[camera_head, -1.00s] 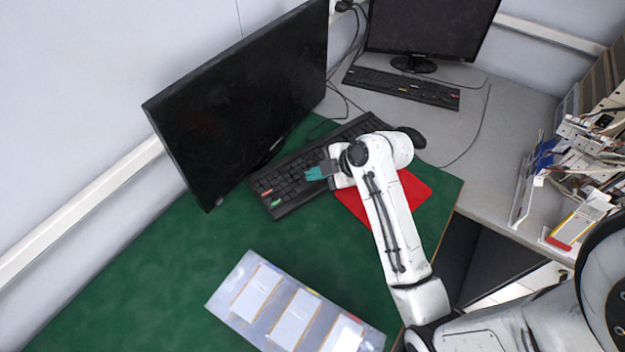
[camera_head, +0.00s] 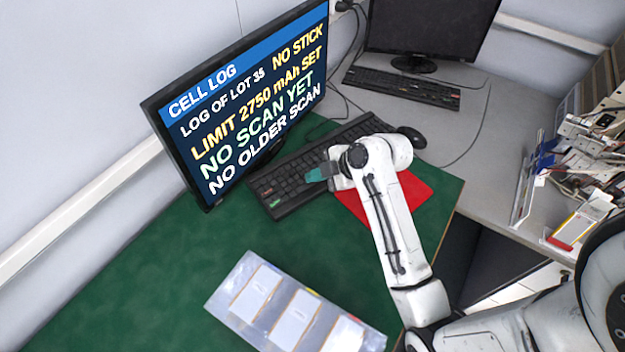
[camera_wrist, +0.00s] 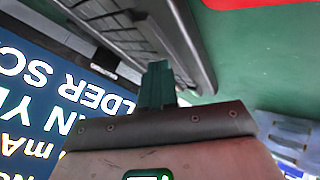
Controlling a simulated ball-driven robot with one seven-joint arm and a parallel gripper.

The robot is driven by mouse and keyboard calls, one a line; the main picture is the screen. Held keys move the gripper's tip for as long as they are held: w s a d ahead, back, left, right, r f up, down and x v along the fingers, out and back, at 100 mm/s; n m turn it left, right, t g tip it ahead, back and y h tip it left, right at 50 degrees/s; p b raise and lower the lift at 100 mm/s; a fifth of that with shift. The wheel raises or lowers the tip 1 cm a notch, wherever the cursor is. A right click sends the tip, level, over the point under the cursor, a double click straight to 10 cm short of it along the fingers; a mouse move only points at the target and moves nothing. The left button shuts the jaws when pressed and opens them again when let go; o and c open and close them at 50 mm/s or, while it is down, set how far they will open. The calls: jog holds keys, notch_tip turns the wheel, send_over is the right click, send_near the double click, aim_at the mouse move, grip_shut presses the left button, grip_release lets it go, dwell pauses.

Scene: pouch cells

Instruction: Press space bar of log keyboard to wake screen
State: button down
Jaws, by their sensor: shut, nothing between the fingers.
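The log keyboard (camera_head: 287,187) is black and lies on the green mat in front of the large left monitor. The log screen (camera_head: 245,105) is lit. It reads "CELL LOG", "LOG OF LOT 35", "NO STICK", "LIMIT 2750 mAh SET", "NO SCAN YET" and "NO OLDER SCAN". My gripper (camera_head: 314,175) is shut and empty, with teal fingers over the keyboard's near edge. In the wrist view the fingertips (camera_wrist: 158,72) are beside or over the keyboard (camera_wrist: 135,30); I cannot tell whether they touch it. The space bar is not clearly made out.
A red mat (camera_head: 414,190) lies under my arm, with a black mouse (camera_head: 412,137) behind it. A tray (camera_head: 228,300) with several pale pouch cells is at the front. A second, dark monitor (camera_head: 425,28) and keyboard (camera_head: 400,86) stand at the back. Electronics crowd the right side.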

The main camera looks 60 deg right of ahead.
aim_at(316, 183)
jog(key=shift+r+p, duration=0.75)
jog(key=shift+r, duration=0.05)
jog(key=shift+r, duration=0.1)
jog(key=shift+r+p, duration=2.15)
jog(key=shift+r, duration=0.25)
